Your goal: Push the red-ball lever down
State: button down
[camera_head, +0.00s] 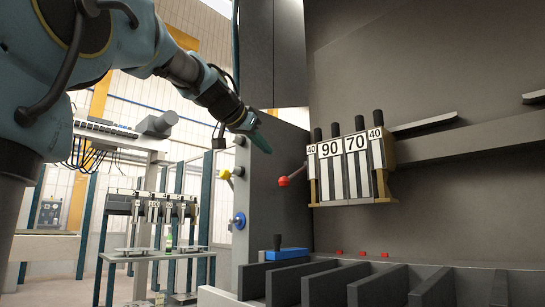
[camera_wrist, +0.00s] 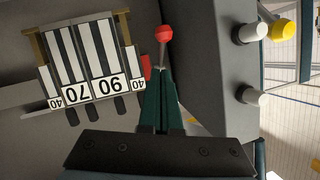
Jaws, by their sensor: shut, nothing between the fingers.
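The red-ball lever (camera_head: 284,181) sticks out to the left of the numbered block in the head view, its rod running up and right to its ball's right. In the wrist view the red ball (camera_wrist: 165,33) is at the top centre, with its thin rod below it. My gripper (camera_head: 265,148) is above and a little left of the ball in the head view. In the wrist view my gripper (camera_wrist: 159,70) has its green fingers together, pointing toward the lever. The fingers are empty. Whether the fingertips touch the lever's rod I cannot tell.
The numbered block (camera_head: 343,168) stands right of the lever, with black knobs on top. A yellow knob (camera_head: 224,174) and a blue knob (camera_head: 238,220) project from the grey panel at left. Dark slotted dividers (camera_head: 377,288) lie below. The space around the ball looks clear.

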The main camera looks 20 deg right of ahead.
jog(key=v, duration=0.2)
jog(key=shift+s+a, duration=0.2)
jog(key=shift+a, duration=0.05)
dwell(0.4)
jog(key=w+a+f+n+g+y, duration=0.1)
jog(key=a+f+n+y, duration=0.2)
jog(key=f, duration=0.9)
jog(key=w+a+f+n+g+y, duration=0.15)
jog(key=a+f, duration=0.35)
jog(key=f, duration=0.6)
jog(key=w+a+f+n+g+y, duration=0.1)
jog(key=w+a+f+n+y, duration=0.2)
jog(key=f, duration=0.9)
jog(key=s+a+f+n+g+y, duration=0.2)
jog(key=s+a+f, duration=0.6)
jog(key=f, duration=0.4)
jog(key=s+a+f+n+g+y, duration=0.1)
jog(key=s+a+f+n+g, duration=0.15)
jog(key=s+a+f, duration=0.6)
jog(key=s+d+r+p, duration=0.1)
jog(key=d+r+p, duration=0.2)
jog(key=r+p, duration=2.1)
jog(key=p, duration=0.3)
jog(key=shift+s+r+p, duration=0.25)
jog(key=shift+r+p, duration=0.05)
jog(key=shift+r, duration=0.05)
